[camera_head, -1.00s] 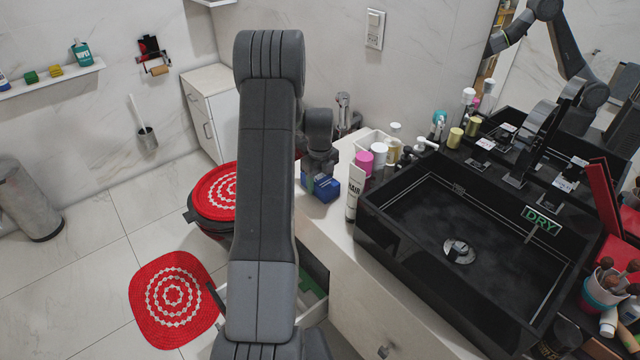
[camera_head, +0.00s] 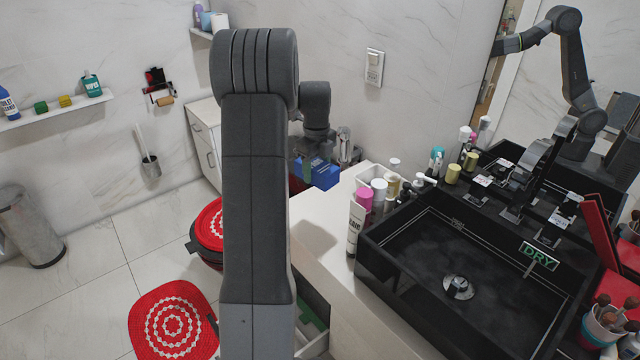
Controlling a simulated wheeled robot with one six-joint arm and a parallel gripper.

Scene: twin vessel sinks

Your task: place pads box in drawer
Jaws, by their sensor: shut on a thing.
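My gripper (camera_head: 310,166) is shut on a blue box (camera_head: 320,176), taken to be the pads box, and holds it up near the back left end of the counter. My arm hides part of the gripper and the area left of it. An open drawer (camera_head: 316,338) shows low down at the front of the counter, right of my arm. Something green lies inside it. The rest of the drawer is hidden behind my arm.
The white counter (camera_head: 318,240) has a clear strip below the box. A white tube (camera_head: 355,230), a pink-capped bottle (camera_head: 364,198) and several other bottles stand beside the black sink (camera_head: 450,270). A red-covered toilet (camera_head: 208,225) stands left of the counter.

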